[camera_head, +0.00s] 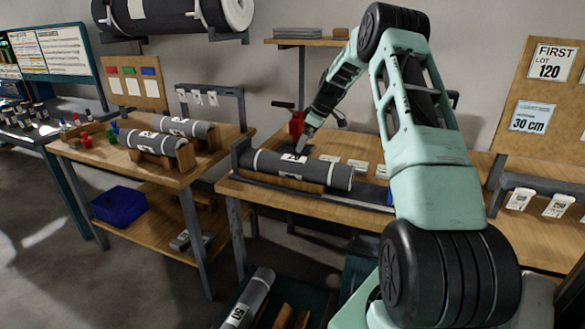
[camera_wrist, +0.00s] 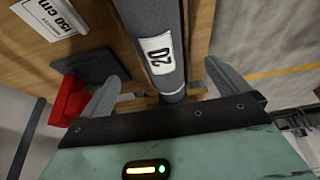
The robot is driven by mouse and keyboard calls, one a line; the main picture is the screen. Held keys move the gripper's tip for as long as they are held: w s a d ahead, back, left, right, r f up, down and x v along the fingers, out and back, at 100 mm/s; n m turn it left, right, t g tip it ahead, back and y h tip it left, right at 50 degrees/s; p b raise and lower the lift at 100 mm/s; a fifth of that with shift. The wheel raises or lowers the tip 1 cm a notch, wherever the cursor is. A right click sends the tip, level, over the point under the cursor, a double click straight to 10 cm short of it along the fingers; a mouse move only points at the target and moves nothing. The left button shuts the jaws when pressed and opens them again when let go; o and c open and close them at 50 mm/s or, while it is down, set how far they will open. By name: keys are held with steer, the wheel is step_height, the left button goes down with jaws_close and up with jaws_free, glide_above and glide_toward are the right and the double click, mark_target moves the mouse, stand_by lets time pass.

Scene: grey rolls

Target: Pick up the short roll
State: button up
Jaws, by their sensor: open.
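A grey roll (camera_head: 325,175) with white bands and a white label lies on a wooden cradle on the middle bench. In the wrist view a grey roll (camera_wrist: 153,20) with a label reading 20 runs between the fingers of my gripper (camera_wrist: 165,82). The fingers are open, one on each side of it, and I see no clear contact. In the head view my gripper (camera_head: 306,140) is over the middle bench, just behind the roll. Two more grey rolls (camera_head: 185,127) (camera_head: 150,142) rest on the left bench. I cannot tell by label which is the short roll.
A red object (camera_wrist: 68,101) and a dark plate (camera_wrist: 88,66) are beside the left finger. A bracket upright (camera_head: 240,153) stands at the roll's left end. A roll labelled 50 (camera_head: 252,295) is low in front. A large roll (camera_head: 165,15) hangs on the wall.

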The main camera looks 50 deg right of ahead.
mark_target(298, 157)
steer(key=p+x, duration=0.1)
steer(key=x, duration=0.4)
steer(key=shift+w+f, duration=0.15)
steer(key=shift+f, duration=0.05)
steer(key=shift+p+x, duration=0.85)
steer(key=shift+x, duration=1.9)
steer(key=shift+d, duration=0.15)
steer(key=c, duration=1.3)
